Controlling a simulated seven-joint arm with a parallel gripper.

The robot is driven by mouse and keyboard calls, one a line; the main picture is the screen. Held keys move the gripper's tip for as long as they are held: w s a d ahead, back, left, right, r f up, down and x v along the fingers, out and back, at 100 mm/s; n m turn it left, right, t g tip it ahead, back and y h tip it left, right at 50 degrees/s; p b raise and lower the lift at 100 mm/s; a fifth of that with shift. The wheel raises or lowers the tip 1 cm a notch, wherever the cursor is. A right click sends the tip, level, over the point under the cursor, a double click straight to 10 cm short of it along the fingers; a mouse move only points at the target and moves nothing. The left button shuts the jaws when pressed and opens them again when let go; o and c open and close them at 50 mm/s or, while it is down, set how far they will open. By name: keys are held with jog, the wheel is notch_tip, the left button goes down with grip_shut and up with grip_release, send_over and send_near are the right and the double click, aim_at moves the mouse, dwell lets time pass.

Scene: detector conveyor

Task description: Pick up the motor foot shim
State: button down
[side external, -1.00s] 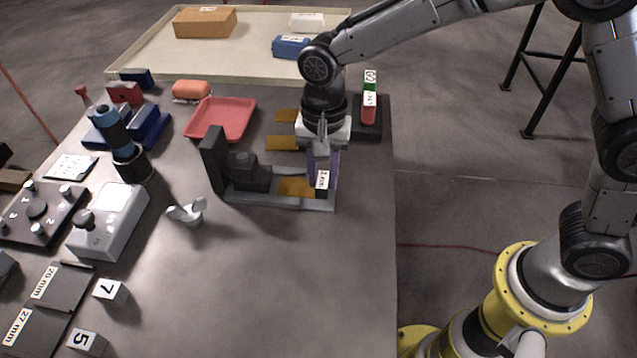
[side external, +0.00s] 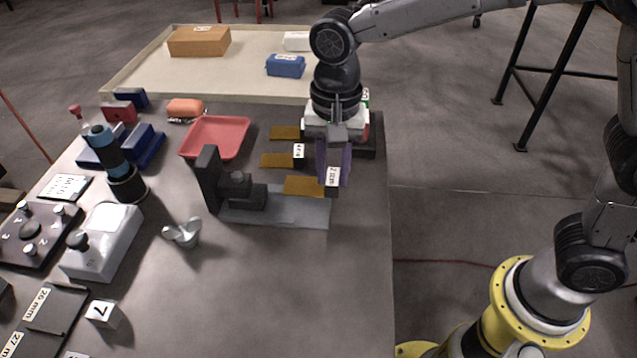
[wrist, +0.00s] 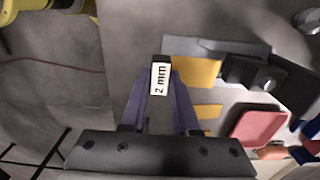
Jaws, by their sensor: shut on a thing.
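The motor foot shim I hold is a thin brass plate (side external: 305,186) with a black tab labelled "2 mm" (side external: 333,177). My gripper (side external: 334,184) is shut on the tab, with a purple finger on each side. The plate extends left from the tab and appears slightly above the grey base (side external: 285,213) of the dark bracket fixture. In the wrist view, the labelled tab (wrist: 160,78) sits between the fingertips (wrist: 161,85), with the brass plate (wrist: 195,71) to its right. Two other brass shims (side external: 278,160) (side external: 285,132) lie behind; the nearer one has a labelled tab (side external: 299,151).
The dark upright (side external: 208,180) of the fixture stands left of the shim. A red tray (side external: 214,137) lies behind it and a grey wing-shaped part (side external: 182,233) in front. A green and red item is partly hidden behind my gripper. The front right table is clear.

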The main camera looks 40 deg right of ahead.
jog(key=s+d+r, duration=0.5)
jog(key=s+r, duration=0.2)
jog(key=s, duration=0.2)
jog(key=w+d+f+n, duration=0.2)
jog(key=w+d+n, duration=0.1)
jog(key=w, duration=0.6)
jog(key=w+d+f+n, duration=0.3)
jog(key=w+d, duration=0.3)
jog(key=w, duration=0.3)
jog(key=w+d+f+n, duration=0.3)
jog(key=w+d, duration=0.1)
jog(key=w, duration=0.5)
jog(key=shift+w+d, duration=0.25)
jog(key=s+a+r+m, duration=0.4)
jog(key=s+a+r, duration=0.2)
jog(key=s+a, duration=0.55)
jog(key=s+a+r+m, duration=0.1)
jog(key=s+m, duration=0.4)
jog(key=s, duration=1.2)
jog(key=shift+a+r, duration=0.35)
jog(key=shift+r, duration=0.05)
